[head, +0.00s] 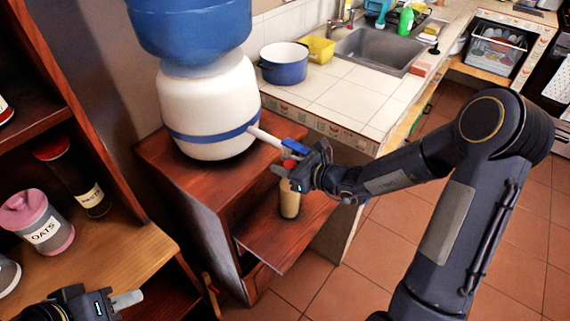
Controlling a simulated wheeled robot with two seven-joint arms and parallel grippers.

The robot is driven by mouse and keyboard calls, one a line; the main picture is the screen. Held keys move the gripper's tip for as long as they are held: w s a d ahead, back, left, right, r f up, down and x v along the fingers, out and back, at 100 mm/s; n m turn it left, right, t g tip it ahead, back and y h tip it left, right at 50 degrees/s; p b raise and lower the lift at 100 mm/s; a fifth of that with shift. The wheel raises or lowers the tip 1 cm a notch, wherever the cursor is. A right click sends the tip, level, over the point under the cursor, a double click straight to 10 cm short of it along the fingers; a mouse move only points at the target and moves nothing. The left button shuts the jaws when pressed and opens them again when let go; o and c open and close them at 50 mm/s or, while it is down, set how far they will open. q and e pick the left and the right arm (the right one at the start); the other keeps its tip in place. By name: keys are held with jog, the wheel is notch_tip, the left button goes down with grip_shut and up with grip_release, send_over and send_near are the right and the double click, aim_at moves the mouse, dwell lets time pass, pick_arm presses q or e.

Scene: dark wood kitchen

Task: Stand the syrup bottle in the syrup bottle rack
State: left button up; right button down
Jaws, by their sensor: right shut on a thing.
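The syrup bottle (290,203) is a tan bottle with a red cap, upright at the wooden cabinet below the water dispenser. My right gripper (290,175) is shut on its upper part, just under the cap. The gripper hides part of the neck. The bottle's base is over the cabinet's lower board (277,238); I cannot tell whether it touches it. I cannot make out a separate syrup bottle rack. My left gripper (122,301) is at the lower left edge, partly cut off, and I cannot tell its opening.
A white and blue water dispenser (208,105) stands on the cabinet, its spout close to my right gripper. Shelves at left hold an oats jar (42,225) and a dark jar (85,185). The tiled counter (350,88) bears a blue pot (284,68). Floor is clear at right.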

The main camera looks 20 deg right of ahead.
jog(key=shift+f+b, duration=0.2)
jog(key=shift+b, duration=0.1)
jog(key=c, duration=1)
grip_release()
jog(key=shift+r, duration=0.1)
